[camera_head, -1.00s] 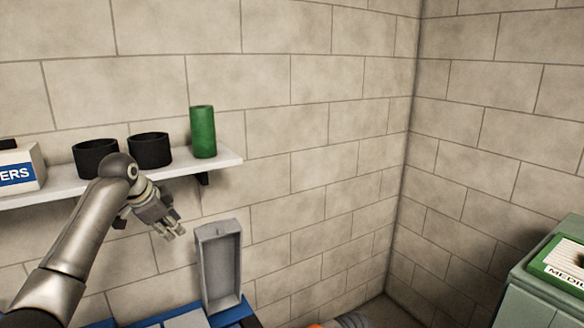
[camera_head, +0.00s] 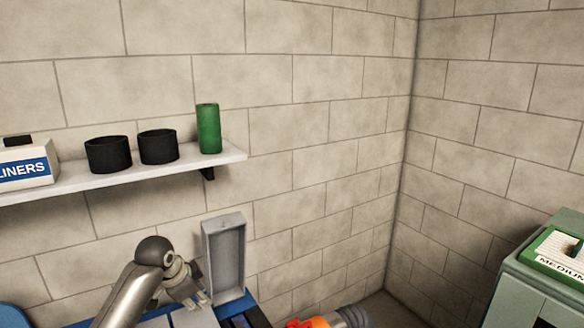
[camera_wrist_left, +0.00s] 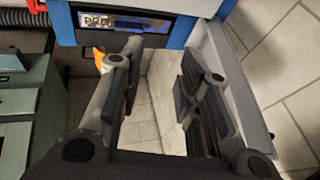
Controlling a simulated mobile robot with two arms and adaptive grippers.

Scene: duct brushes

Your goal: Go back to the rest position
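My left gripper (camera_head: 197,300) is low in the head view, in front of the grey upright tray (camera_head: 224,258) and below the wall shelf. In the left wrist view my left gripper (camera_wrist_left: 158,88) has its two fingers spread wide, with nothing between them but floor in the background. My right gripper is in neither view.
The shelf (camera_head: 230,154) holds a box marked LINERS (camera_head: 25,165), two black cups (camera_head: 108,155) and a green cylinder (camera_head: 208,128). A green cabinet (camera_head: 540,275) stands at the right. An orange object (camera_head: 318,322) with a grey hose (camera_head: 353,316) lies at the bottom.

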